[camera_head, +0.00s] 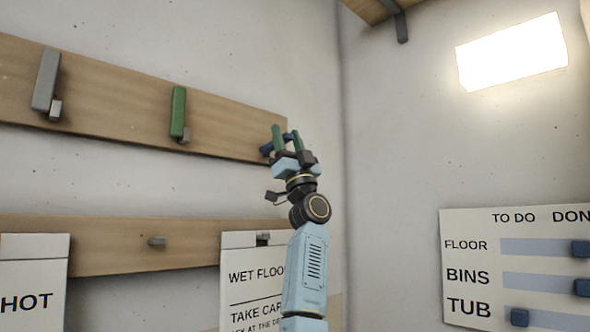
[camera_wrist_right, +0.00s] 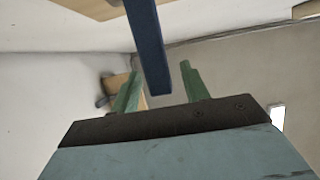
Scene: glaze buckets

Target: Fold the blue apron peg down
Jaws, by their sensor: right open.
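The blue apron peg (camera_head: 266,149) is at the right end of the upper wooden board in the head view, mostly hidden behind my right gripper (camera_head: 286,131). In the right wrist view the blue peg (camera_wrist_right: 152,50) is a long bar coming down from the top edge. Its end lies between the two green fingers of my right gripper (camera_wrist_right: 160,80), with gaps on both sides. The gripper is open and holds nothing. I cannot tell whether a finger touches the peg. My left gripper is not in view.
A grey peg (camera_head: 46,80) and a green peg (camera_head: 178,112) stand up on the upper board (camera_head: 115,105). A lower board (camera_head: 190,240) carries small pegs and hanging signs (camera_head: 250,275). A slider board (camera_head: 465,235) is on the right wall, below a bright lamp (camera_head: 512,52).

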